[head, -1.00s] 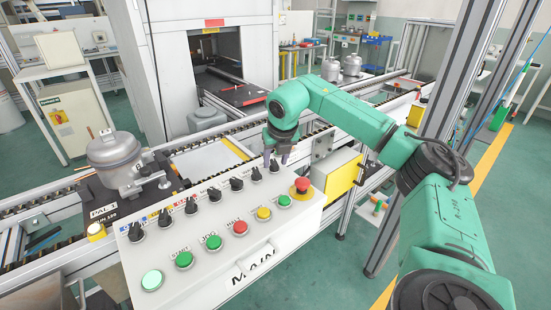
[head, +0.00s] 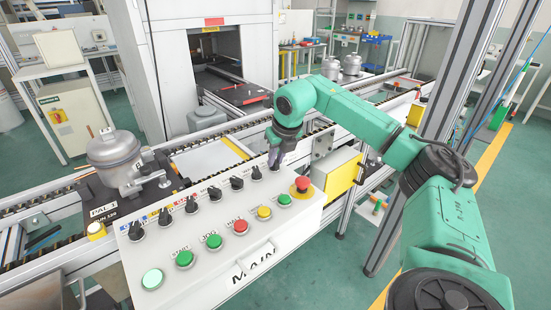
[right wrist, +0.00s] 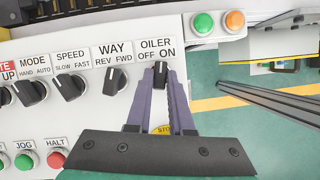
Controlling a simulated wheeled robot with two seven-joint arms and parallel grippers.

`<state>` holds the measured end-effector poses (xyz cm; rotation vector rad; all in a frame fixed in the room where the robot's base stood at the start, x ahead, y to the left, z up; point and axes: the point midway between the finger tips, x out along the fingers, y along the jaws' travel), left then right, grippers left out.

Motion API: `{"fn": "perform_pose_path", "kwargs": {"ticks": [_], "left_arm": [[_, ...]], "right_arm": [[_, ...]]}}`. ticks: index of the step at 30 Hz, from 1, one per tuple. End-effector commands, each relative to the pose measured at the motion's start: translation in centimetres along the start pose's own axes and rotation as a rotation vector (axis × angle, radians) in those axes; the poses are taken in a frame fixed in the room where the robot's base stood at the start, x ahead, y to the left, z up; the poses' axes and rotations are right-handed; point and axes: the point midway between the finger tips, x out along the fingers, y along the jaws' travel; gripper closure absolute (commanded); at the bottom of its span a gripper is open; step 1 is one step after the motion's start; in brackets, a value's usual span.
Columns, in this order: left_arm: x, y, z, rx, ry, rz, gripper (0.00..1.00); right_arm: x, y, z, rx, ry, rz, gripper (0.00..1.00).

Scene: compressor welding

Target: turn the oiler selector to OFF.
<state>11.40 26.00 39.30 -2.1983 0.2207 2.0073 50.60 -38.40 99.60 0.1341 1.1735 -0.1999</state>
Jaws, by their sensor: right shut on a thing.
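The oiler selector (right wrist: 161,73) is a black knob below the "OILER OFF ON" label (right wrist: 157,49) in the right wrist view. My right gripper (right wrist: 161,82) is shut on it, with one purple-grey finger on each side. The knob stands nearly upright below the gap between OFF and ON; its exact setting is hard to tell. In the head view my right gripper (head: 276,161) reaches down at the back right of the control box (head: 297,227) and mostly hides the knob. My left gripper is not in view.
The way selector (right wrist: 115,79) sits just left of the oiler knob. A red emergency stop button (head: 301,185) rises near the box's right end. Several coloured push buttons line the front. The conveyor (head: 213,140) runs behind, with a metal compressor (head: 115,157) at left.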

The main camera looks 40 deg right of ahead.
Motion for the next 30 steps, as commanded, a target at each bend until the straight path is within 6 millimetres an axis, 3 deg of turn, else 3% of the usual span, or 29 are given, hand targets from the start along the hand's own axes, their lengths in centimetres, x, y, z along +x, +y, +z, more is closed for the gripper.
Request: {"fn": "perform_pose_path", "kwargs": {"ticks": [18,30], "left_arm": [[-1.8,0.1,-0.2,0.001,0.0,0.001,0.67],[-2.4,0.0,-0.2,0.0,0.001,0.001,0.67]], "right_arm": [[-0.2,-0.5,0.2,-0.446,-0.001,0.186,1.0],[-0.1,-0.6,0.3,-0.561,-0.003,0.232,1.0]]}}
